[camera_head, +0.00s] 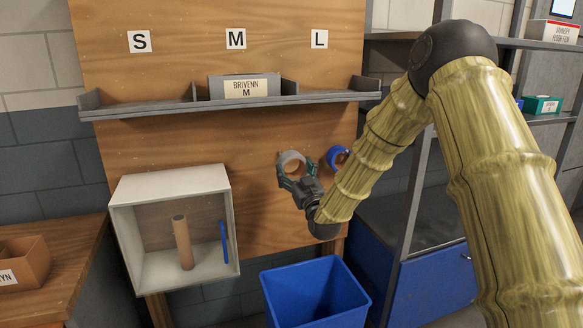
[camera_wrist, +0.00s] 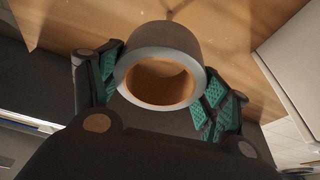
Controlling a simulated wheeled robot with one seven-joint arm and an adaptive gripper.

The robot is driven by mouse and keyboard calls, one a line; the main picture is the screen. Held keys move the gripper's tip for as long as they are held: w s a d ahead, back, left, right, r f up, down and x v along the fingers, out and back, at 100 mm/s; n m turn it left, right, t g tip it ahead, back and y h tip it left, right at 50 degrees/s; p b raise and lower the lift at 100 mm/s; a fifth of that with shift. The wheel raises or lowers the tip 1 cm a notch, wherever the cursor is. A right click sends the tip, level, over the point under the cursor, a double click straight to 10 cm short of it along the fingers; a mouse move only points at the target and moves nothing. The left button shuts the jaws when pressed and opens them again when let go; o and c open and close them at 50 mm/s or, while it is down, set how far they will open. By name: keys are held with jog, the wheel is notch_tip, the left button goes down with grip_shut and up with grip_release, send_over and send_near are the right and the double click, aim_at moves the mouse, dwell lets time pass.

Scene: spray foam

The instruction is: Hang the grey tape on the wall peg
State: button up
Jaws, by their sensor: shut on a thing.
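The grey tape (camera_head: 291,158) is a roll with a brown inner core, held up close to the wooden wall board (camera_head: 230,215). My gripper (camera_head: 296,180) is shut on it. In the wrist view the grey tape (camera_wrist: 165,38) sits between the green-padded fingers (camera_wrist: 160,95), its round opening facing the camera. Wood shows through its opening. A blue tape ring (camera_head: 337,157) is at the board just right of the grey tape.
A grey shelf (camera_head: 150,108) with a labelled box (camera_head: 245,87) runs above the tape. A white open box (camera_head: 175,185) holding a brown tube (camera_head: 183,242) is at lower left. A blue bin (camera_head: 315,295) stands below my gripper. A metal rack is at right.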

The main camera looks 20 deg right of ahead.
jog(key=shift+w, duration=0.1)
dwell(0.6)
jog(key=shift+w+a+b, duration=0.2)
jog(key=shift+w+b, duration=0.85)
jog(key=shift+w, duration=3.8)
jog(key=shift+f+b, duration=1)
jog(key=shift+f, duration=0.6)
jog(key=o, duration=1.2)
jog(key=shift+s, duration=0.1)
